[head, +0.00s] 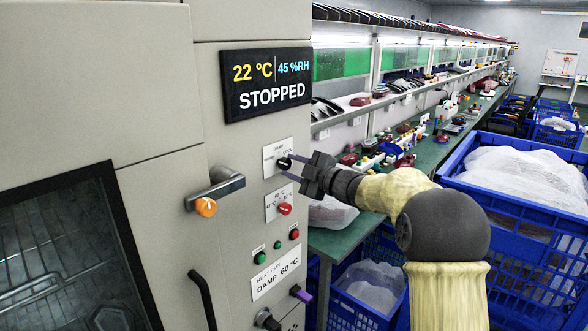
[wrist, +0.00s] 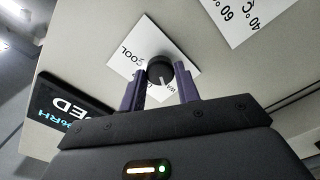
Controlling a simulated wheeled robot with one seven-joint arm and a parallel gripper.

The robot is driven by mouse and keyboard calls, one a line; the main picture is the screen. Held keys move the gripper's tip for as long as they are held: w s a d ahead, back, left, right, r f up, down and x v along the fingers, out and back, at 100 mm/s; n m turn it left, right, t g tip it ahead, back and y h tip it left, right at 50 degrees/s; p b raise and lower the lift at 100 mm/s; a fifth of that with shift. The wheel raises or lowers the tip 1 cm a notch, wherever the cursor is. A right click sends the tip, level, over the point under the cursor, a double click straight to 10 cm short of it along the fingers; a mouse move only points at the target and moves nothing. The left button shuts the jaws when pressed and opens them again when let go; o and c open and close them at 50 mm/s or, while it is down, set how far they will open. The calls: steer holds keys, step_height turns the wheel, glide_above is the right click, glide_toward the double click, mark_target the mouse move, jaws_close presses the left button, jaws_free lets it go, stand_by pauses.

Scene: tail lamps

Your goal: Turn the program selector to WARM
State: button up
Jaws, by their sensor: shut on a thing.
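The program selector (head: 284,163) is a small black round knob on a white plate (head: 271,156) on the cabinet's front panel, below the display. In the wrist view the knob (wrist: 160,69) sits between the two purple fingers of my gripper (wrist: 161,80), which is shut on it. My gripper (head: 288,170) reaches it from the right in the head view. The plate reads COOL on one side; another word is partly hidden by a finger. A white pointer line (wrist: 164,84) on the knob points toward the gripper body, near the partly hidden word.
The display (head: 266,82) reads 22 °C, 45 %RH, STOPPED. A red knob (head: 285,209) on a temperature plate is just below. Green and red buttons, a NEXT RUN label reading DAMP 60 °C (head: 275,273) and an orange-tipped handle (head: 206,206) are close by. Blue crates stand right.

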steer(key=o, duration=1)
steer(key=shift+d, duration=0.1)
steer(key=b+v, duration=0.4)
steer(key=v, duration=1.3)
steer(key=shift+s+d, duration=0.1)
steer(key=shift+s, duration=0.1)
